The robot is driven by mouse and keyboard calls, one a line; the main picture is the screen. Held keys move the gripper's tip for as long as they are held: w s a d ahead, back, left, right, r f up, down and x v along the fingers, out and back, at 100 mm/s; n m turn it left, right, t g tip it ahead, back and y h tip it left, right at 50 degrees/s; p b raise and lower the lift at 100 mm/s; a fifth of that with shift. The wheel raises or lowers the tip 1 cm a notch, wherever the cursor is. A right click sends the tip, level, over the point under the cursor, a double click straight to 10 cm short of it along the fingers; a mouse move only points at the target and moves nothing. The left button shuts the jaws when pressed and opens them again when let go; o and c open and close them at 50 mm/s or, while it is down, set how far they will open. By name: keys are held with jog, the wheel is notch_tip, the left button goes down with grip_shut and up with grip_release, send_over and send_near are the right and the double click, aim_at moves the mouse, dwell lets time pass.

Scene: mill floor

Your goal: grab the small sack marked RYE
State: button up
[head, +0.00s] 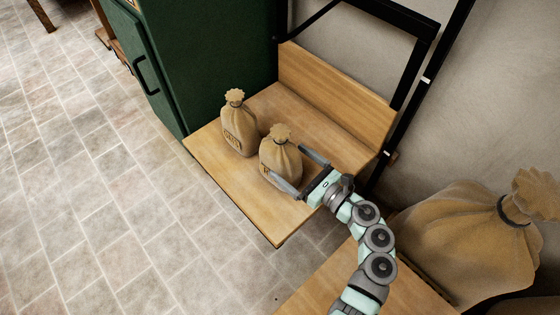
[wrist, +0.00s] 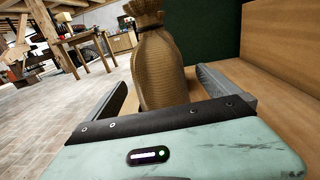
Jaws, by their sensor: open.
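Two small tan sacks with tied, ruffled tops stand upright on a wooden platform (head: 220,178) in the head view. The nearer, right-hand sack (head: 281,157) shows a dark letter that looks like R, the rest hidden behind a finger. The other sack (head: 238,126) stands to its left with dark lettering I cannot read for sure. My gripper (head: 285,161) is open, with one finger on each side of the right-hand sack. In the wrist view that sack (wrist: 163,68) stands between the open fingers, its base hidden by my gripper's black edge.
A green cabinet (head: 205,60) stands behind the platform at the left. A wooden backboard (head: 335,98) runs along the platform's wall side, near a black metal frame (head: 408,75). A large sack (head: 462,235) sits at the right. The tiled floor (head: 90,190) at the left is clear.

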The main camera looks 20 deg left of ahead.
aim_at(280, 154)
jog(key=b+x, duration=0.1)
jog(key=x, duration=0.3)
jog(key=shift+w+a, duration=0.1)
jog(key=shift+a, duration=0.15)
jog(key=c, duration=2.1)
jog(key=shift+r, duration=0.1)
jog(key=shift+c, duration=0.4)
jog(key=shift+r, duration=0.1)
